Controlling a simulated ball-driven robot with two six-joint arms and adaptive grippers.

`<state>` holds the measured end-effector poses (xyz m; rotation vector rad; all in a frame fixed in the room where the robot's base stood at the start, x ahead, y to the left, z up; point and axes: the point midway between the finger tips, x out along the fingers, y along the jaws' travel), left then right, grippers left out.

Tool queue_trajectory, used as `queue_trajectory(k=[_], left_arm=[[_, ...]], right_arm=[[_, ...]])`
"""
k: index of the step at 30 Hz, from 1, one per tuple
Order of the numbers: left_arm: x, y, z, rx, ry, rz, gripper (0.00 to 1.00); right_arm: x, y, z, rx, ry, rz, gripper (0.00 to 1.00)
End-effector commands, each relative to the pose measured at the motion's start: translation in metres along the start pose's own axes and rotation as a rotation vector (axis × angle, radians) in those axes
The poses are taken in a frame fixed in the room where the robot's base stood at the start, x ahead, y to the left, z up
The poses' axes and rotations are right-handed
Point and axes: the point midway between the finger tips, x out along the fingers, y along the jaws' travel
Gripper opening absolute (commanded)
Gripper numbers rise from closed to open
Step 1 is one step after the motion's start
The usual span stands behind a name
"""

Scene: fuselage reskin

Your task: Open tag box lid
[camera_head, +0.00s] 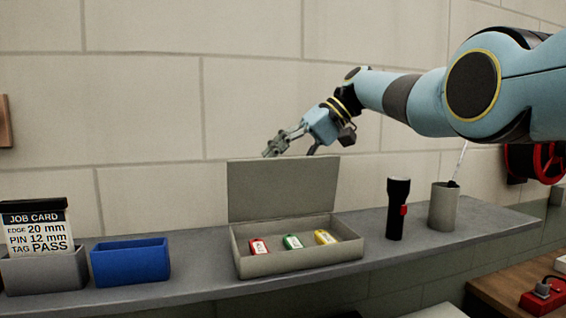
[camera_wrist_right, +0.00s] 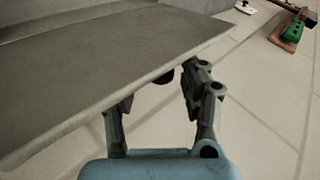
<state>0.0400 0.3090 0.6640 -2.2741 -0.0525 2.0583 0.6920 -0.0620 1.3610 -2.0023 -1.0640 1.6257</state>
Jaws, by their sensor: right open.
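The tag box (camera_head: 300,268) is a grey open tray on the shelf, with its lid (camera_head: 282,190) standing upright at the back. Red (camera_head: 258,246), green (camera_head: 292,242) and yellow (camera_head: 325,237) tags lie inside it. My right gripper (camera_head: 275,150) is open and empty, just above the lid's top edge. In the right wrist view a grey panel (camera_wrist_right: 110,70), apparently the lid, lies just beyond my open fingers (camera_wrist_right: 155,100); I cannot tell whether they touch it. My left gripper is not in view.
On the grey shelf (camera_head: 200,258) stand a job card (camera_head: 37,228) in a grey holder, a blue bin (camera_head: 130,262), a black flashlight (camera_head: 397,210) and a grey cup (camera_head: 443,206). A block wall (camera_head: 150,110) rises behind. A red reel (camera_head: 545,160) is at right.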

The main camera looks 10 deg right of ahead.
Motion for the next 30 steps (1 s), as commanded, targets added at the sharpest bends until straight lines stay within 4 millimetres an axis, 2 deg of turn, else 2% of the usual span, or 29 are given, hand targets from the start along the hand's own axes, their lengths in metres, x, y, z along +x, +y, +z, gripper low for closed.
queue_trajectory(k=[9,15,20,30], left_arm=[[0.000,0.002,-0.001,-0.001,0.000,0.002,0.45],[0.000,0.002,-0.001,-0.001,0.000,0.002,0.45],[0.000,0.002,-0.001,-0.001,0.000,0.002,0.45],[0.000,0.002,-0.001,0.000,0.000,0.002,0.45]], right_arm=[[-0.067,0.001,-0.001,0.000,0.007,0.003,0.45],[-0.102,0.001,-0.001,0.001,0.005,0.002,0.45],[-0.114,0.001,-0.001,0.000,0.005,0.002,0.45],[-0.115,0.001,-0.001,0.000,0.004,0.002,0.45]])
